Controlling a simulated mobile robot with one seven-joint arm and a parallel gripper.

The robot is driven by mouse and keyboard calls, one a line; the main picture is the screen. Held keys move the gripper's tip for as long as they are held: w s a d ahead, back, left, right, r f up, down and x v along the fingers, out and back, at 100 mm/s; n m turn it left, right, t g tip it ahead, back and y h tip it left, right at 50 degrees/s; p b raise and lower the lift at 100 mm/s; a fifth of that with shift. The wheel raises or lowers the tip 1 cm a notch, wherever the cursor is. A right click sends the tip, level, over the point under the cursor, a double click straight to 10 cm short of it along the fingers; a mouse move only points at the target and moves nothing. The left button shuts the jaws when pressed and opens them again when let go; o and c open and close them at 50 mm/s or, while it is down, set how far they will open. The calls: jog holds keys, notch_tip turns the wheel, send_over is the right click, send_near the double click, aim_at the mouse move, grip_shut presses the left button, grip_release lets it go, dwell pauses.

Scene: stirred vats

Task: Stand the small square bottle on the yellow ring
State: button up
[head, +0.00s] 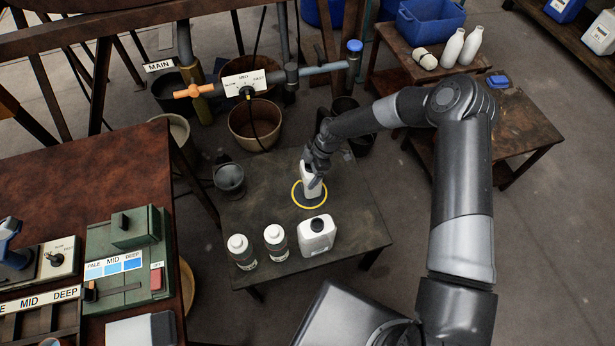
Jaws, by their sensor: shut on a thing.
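My gripper (315,166) points down over the dark low table (350,205) and is shut on a small white bottle (311,184). The bottle is roughly upright, perhaps slightly tilted, and its top is hidden by the gripper. Its lower end shows within the outline of the yellow ring (309,208), which is marked on the table top. I cannot tell whether its base touches the table or hangs just above it.
A larger white square bottle (316,237) with a dark cap and two round white-capped bottles (242,252) (276,243) stand along the table's front. A grey cup (229,180) is at its left edge. The table's right side is clear.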

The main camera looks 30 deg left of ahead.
jog(key=shift+a+f, duration=0.15)
jog(key=shift+a, duration=0.05)
jog(key=shift+f, duration=2.1)
jog(key=o, duration=1.1)
jog(key=shift+o, duration=0.2)
jog(key=v, duration=1.2)
